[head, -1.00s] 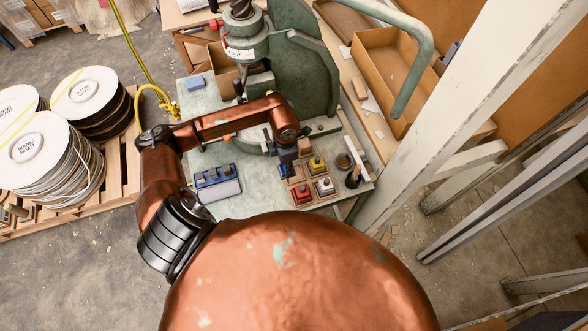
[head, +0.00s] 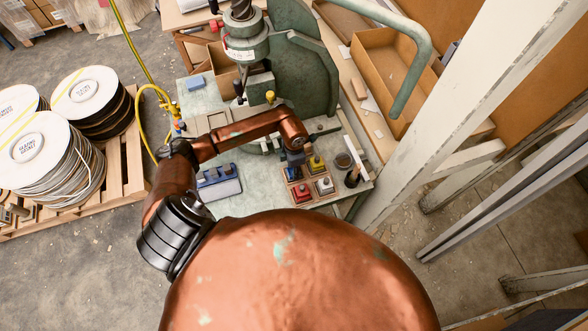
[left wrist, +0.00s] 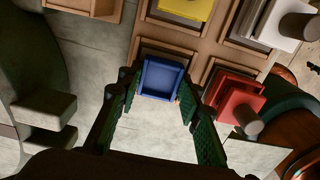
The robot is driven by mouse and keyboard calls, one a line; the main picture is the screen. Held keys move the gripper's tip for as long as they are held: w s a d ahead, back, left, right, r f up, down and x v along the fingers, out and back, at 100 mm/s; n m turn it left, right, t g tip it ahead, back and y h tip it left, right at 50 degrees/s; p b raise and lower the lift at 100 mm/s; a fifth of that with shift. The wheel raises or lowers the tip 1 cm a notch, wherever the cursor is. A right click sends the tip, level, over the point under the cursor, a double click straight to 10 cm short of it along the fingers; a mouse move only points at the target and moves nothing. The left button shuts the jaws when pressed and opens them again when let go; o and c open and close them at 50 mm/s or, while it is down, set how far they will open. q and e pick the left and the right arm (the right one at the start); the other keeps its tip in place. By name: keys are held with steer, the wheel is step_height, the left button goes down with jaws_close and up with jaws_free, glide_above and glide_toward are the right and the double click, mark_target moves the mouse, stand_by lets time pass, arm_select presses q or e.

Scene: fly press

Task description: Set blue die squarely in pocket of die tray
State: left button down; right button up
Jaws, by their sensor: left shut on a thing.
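The blue die (left wrist: 160,78) is between the green-padded fingers of my left gripper (left wrist: 160,102), which is shut on it. The die is at the back-left pocket of the wooden die tray (left wrist: 208,47). Its top looks roughly aligned with the pocket edges; I cannot tell whether it is above the pocket or touching its floor. In the head view my left gripper (head: 296,158) points down over the tray's left back corner (head: 287,172), and the arm mostly hides the die. My right gripper is in neither view.
The other pockets hold a yellow die (head: 315,163), a white die (head: 325,187) and a red die (head: 301,193); the red die is close beside one finger. A blue-grey block rack (head: 218,184) is left of the tray. The green press (head: 300,75) stands behind.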

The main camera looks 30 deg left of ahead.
arm_select(q)
steer(key=c, duration=1.4)
jaws_free()
step_height(320, 180, up, 12)
steer(key=p, duration=0.7)
steer(key=shift+r, duration=0.1)
